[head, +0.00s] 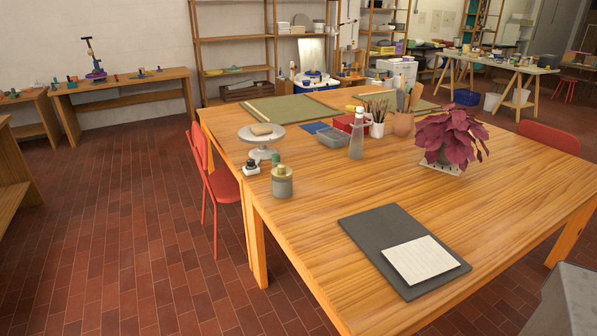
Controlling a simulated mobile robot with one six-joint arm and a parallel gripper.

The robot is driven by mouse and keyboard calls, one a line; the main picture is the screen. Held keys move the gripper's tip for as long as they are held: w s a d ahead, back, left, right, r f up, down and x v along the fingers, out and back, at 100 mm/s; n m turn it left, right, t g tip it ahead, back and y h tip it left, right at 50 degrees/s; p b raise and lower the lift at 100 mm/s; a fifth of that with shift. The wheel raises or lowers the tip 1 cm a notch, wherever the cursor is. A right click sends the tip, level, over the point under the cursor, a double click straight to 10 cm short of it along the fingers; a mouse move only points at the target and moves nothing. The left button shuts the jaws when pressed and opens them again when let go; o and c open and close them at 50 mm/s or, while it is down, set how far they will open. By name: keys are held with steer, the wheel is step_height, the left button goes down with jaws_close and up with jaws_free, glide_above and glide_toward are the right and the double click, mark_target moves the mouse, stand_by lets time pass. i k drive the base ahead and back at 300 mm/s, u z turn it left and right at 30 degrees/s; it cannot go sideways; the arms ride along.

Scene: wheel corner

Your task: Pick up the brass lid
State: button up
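The brass lid (282,171) is a small round yellowish disc. It sits on top of a grey cylindrical jar (282,188), which stands upright near the left edge of the wooden table (330,250). The lid is in plain view with nothing over it. My gripper is not in view, so its place relative to the lid cannot be told.
Close behind the jar stand a small dark bottle (252,167), a green-topped item (276,159) and a grey round stand (261,138). A red-leaved plant (450,135) stands to the right. A dark board (375,228) lies in front. A red chair (222,185) is beside the table.

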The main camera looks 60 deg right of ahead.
mark_target(281, 172)
steer(key=u, duration=0.15)
steer(key=i, duration=0.95)
steer(key=z, duration=0.05)
